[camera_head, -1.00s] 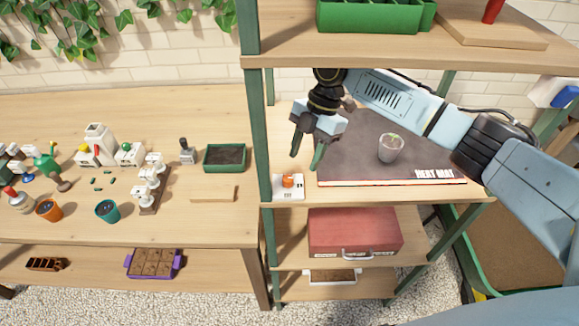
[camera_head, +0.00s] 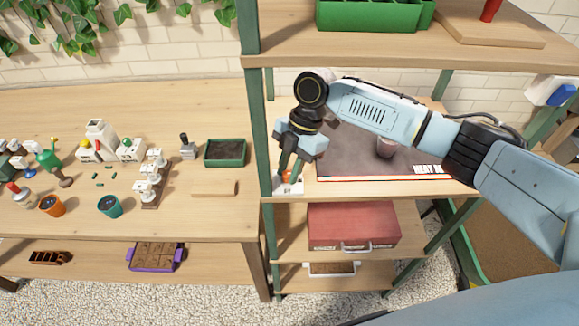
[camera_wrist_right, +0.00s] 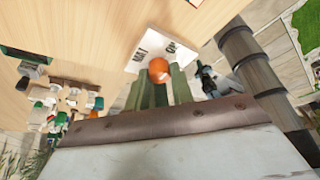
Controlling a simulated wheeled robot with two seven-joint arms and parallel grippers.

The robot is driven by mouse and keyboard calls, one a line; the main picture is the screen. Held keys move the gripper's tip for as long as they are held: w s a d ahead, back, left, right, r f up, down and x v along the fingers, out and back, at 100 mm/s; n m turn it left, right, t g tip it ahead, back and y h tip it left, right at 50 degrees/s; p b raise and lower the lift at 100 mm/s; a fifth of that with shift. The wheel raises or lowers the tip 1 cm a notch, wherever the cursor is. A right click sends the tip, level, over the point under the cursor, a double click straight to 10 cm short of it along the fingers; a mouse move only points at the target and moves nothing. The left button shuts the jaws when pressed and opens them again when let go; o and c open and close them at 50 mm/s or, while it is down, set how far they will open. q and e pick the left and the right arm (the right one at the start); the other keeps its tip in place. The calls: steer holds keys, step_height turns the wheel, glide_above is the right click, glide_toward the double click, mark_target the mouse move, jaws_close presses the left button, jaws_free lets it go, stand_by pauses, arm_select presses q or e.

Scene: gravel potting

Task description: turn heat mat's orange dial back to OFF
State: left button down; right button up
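The heat mat's small white control box (camera_head: 294,188) sits at the left front of the middle shelf. Its orange dial (camera_head: 288,176) shows between the fingers of my right gripper (camera_head: 288,173). The gripper points down, its fingers apart at either side of the dial; I cannot tell whether they touch it. In the right wrist view the orange dial (camera_wrist_right: 158,69) is at the green fingertips, on the white box (camera_wrist_right: 160,45) with part of its lettering showing. The dial's setting cannot be read. The dark heat mat (camera_head: 350,150) lies to the right. My left gripper is not in view.
A clear cup (camera_head: 386,148) stands on the mat, partly behind my right arm. A green shelf post (camera_head: 262,140) rises close left of the gripper. A red case (camera_head: 350,226) is on the shelf below. The potting bench with pots lies left.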

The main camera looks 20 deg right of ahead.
jaws_close()
steer(key=shift+r+m+p, duration=0.15)
steer(key=shift+m+p, duration=0.35)
steer(key=shift+p, duration=0.25)
steer(key=m+t+p, duration=0.1)
steer(key=m+p, duration=0.1)
steer(key=p, duration=0.1)
steer(key=m+t+p, duration=0.1)
steer(key=m+p, duration=0.2)
steer(key=m+t+p, duration=0.1)
steer(key=m+p, duration=0.1)
steer(key=p, duration=0.1)
steer(key=shift+s+r+y, duration=0.1)
steer(key=shift+s+y, duration=0.15)
steer(key=shift+y, duration=0.05)
steer(key=shift+m+t+p, duration=0.3)
steer(key=shift+m+p, duration=0.15)
steer(key=shift+m, duration=0.25)
steer(key=m+t+p, duration=0.1)
steer(key=m, duration=0.1)
steer(key=shift+m, duration=0.3)
steer(key=m+h, duration=0.1)
steer(key=m, duration=0.2)
steer(key=m+t+h, duration=0.1)
steer(key=m, duration=0.2)
steer(key=shift+s+a+t, duration=0.1)
steer(key=shift+t, duration=0.2)
